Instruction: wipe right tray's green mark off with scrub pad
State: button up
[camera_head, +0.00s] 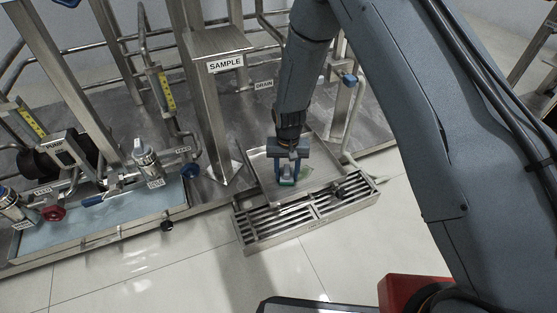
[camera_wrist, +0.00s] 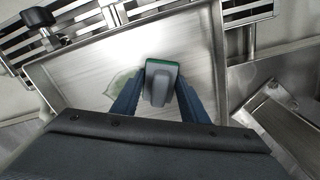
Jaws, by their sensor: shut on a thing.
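The right tray (camera_head: 262,168) is a shallow steel tray under the end of my arm, and it fills much of the wrist view (camera_wrist: 208,52). A pale green mark (camera_wrist: 122,82) lies on its floor, just left of my gripper in the wrist view. My gripper (camera_head: 287,178) is shut on the scrub pad (camera_wrist: 161,67), which has a grey grip and a green edge. The pad is over or on the tray floor beside the mark and may cover part of it. I cannot tell whether it touches the floor.
A slotted steel grating (camera_head: 290,222) runs along the tray's front, with a black knob (camera_head: 338,187) near it. A steel post with a SAMPLE sign (camera_head: 226,64) stands behind left. A larger left tray (camera_head: 100,222) holds bluish liquid below valves. Pipes stand behind.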

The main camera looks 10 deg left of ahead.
aim_at(283, 177)
jog(key=shift+s+a+r, duration=0.1)
jog(key=shift+s+a, duration=0.3)
jog(key=shift+a, duration=0.25)
jog(key=shift+w+d+r+p, duration=0.1)
jog(key=shift+d+r+p, duration=0.05)
jog(key=shift+r+p, duration=0.45)
jog(key=shift+d+r+p, duration=0.1)
jog(key=shift+r+p, duration=0.25)
jog(key=shift+r, duration=0.3)
jog(key=shift+a+r+p, duration=0.25)
jog(key=shift+r+p, duration=0.35)
jog(key=shift+r, duration=0.15)
jog(key=shift+r+p, duration=1.55)
jog(key=shift+r, duration=0.35)
jog(key=shift+d, duration=0.1)
